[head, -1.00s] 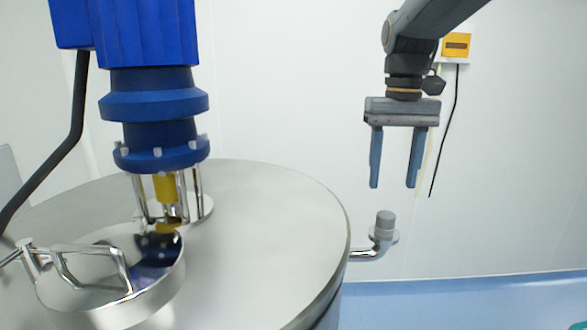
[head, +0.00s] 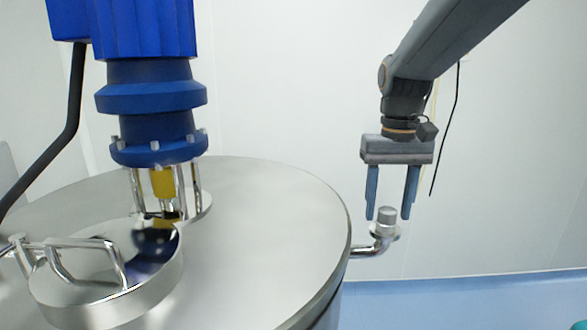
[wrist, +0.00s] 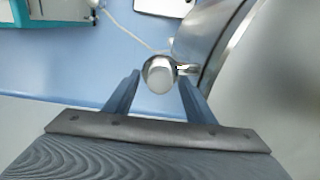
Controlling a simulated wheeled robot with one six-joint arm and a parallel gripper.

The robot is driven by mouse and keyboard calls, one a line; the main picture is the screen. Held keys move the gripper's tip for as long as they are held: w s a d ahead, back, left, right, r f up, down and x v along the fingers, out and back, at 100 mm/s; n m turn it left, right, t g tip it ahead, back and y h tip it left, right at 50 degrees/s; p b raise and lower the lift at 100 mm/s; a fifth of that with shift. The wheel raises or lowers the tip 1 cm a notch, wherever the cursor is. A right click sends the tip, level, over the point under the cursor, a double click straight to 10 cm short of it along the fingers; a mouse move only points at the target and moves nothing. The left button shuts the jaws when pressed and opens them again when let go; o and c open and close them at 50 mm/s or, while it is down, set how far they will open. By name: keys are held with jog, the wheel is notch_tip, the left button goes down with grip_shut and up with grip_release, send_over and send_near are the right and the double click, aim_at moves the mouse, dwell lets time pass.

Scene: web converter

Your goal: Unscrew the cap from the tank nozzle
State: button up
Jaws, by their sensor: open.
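The grey cap (head: 386,215) sits upright on the tank nozzle (head: 378,245), a bent metal pipe coming out of the tank's right side. My gripper (head: 389,214) is open and points down, with its fingertips at about the height of the cap in the head view. One finger shows on each side of the cap there. In the wrist view the round cap top (wrist: 161,79) lies just beyond and between the two fingertips (wrist: 158,80). I cannot tell whether the fingers touch it.
The large steel tank (head: 270,220) fills the middle of the head view. A blue motor (head: 150,90) and a round hatch with handles (head: 100,300) stand on its top. A teal-sided unit (wrist: 45,15) shows on the floor in the wrist view.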

jog(key=shift+p, duration=0.35)
dwell(0.4)
grip_shut()
jog(key=shift+n+p, duration=0.45)
jog(key=shift+n, duration=1.55)
jog(key=n, duration=0.2)
jog(key=shift+n, duration=1)
